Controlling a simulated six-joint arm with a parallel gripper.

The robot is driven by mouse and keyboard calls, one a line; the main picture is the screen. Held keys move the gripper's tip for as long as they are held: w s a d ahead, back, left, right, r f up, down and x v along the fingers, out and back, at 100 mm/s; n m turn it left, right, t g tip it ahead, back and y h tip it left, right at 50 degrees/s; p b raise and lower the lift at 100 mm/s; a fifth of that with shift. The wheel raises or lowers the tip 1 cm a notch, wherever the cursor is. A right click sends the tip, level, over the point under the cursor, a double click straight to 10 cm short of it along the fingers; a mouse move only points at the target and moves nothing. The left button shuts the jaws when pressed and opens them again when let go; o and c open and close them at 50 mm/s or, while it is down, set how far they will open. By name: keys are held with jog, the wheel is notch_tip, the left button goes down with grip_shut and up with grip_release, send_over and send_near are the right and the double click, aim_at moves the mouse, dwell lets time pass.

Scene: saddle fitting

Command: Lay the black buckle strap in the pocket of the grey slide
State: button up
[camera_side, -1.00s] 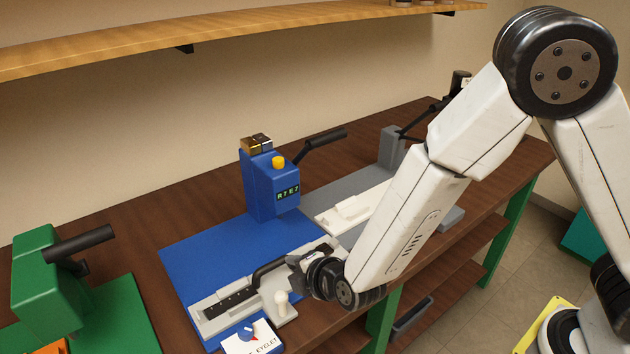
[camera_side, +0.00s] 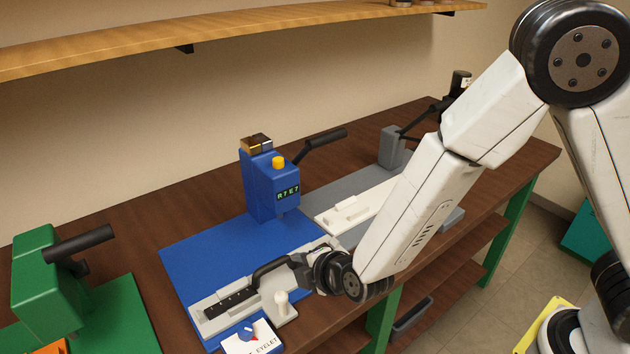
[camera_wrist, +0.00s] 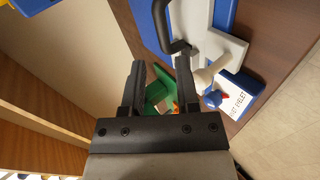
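The light grey slide (camera_side: 209,326) lies on the blue base plate in front of the blue press. A flat black strip with small light dots, which looks like the buckle strap (camera_side: 229,301), lies lengthwise on the slide, seemingly in its pocket. A bent black handle (camera_side: 264,269) rises beside the strip. My gripper (camera_side: 300,264) is at the right end of this handle. In the wrist view my gripper (camera_wrist: 160,70) has its two fingers apart with nothing between them. The handle (camera_wrist: 164,30) shows just beyond the right finger. The strap cannot be made out in the wrist view.
A cream knob (camera_side: 282,302) stands at the slide's front, beside a white eyelet box (camera_side: 252,340). The blue press (camera_side: 267,185) stands behind. A green press (camera_side: 42,275) is at left. A grey station with a white slide (camera_side: 352,211) is at right.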

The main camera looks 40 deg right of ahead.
jog(key=s+d+r+m+g, duration=0.2)
jog(key=s+d+m+g, duration=0.2)
jog(key=s+d+m, duration=0.2)
jog(key=s+d+r+m+g, duration=0.2)
jog(key=s+d+m+g, duration=0.2)
jog(key=d+m, duration=0.7)
jog(key=s+d, duration=0.2)
jog(key=d, duration=0.1)
jog(key=shift+s+h, duration=0.2)
jog(key=shift+h, duration=0.1)
